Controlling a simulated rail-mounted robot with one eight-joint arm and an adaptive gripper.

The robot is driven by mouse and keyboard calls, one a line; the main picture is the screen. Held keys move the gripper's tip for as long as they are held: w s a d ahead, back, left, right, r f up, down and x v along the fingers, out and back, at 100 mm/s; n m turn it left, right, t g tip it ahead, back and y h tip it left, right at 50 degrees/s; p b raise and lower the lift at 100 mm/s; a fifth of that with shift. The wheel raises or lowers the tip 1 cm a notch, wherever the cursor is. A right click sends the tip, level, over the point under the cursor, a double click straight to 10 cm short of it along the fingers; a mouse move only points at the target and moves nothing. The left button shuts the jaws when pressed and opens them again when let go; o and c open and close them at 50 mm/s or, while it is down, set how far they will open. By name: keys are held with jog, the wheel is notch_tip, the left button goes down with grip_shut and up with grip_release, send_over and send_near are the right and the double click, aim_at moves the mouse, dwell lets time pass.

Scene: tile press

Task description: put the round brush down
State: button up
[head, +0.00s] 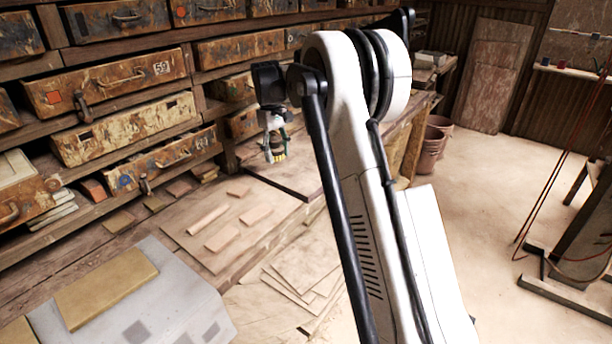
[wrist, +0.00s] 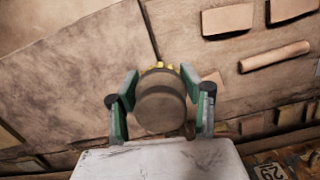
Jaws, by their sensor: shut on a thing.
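My gripper (wrist: 160,106) is shut on the round brush (wrist: 161,103). In the wrist view the brush is a brown-grey round body between the two green fingers, with yellow bristle tips showing at its upper rim. In the head view my gripper (head: 273,138) points down over the workbench, and the brush (head: 275,152) hangs below it with its yellow bristles downward. I cannot tell for certain whether the bristles touch the bench top (head: 290,172). My arm hides part of the bench to the right in the head view.
Flat tile pieces (head: 222,238) and a roll-shaped piece (head: 207,219) lie on a board nearer the camera. Shelves of worn drawers (head: 105,82) line the back left. A grey block (head: 150,300) stands front left. Bare bench surrounds the brush.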

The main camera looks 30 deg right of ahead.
send_over(307, 176)
notch_tip(307, 176, down, 6)
jog(key=shift+a+f, duration=0.1)
jog(key=shift+f, duration=2.25)
jog(key=shift+f, duration=0.25)
jog(key=o, duration=1.1)
jog(key=shift+f, duration=0.1)
